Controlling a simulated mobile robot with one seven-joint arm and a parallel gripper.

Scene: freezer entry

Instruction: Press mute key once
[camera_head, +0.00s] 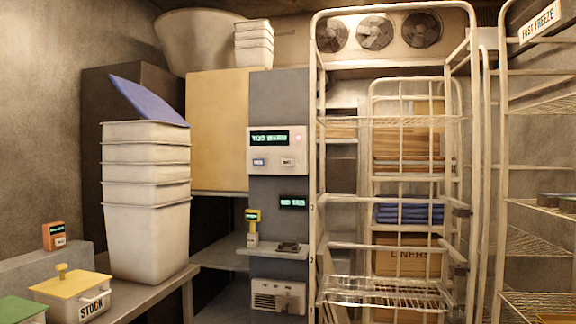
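A pale control panel (254,146) is fixed to the grey column (277,95) in the middle of the view. Its dark display (269,138) shows green letters that look like "TOO WARM". A small pinkish light (298,138) is right of the display. Below it are two small keys, a bluish-grey left key (259,162) and a pale right key (287,162). Their labels are too small to read, so I cannot tell which is the mute key. My gripper is not in view.
Stacked white bins (150,240) stand on the left counter (160,290), near a yellow-lidded box marked STOCK (62,303). A small dark display (293,202) and a grey shelf (225,252) are below the panel. A wire rack (390,292) stands close on the right.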

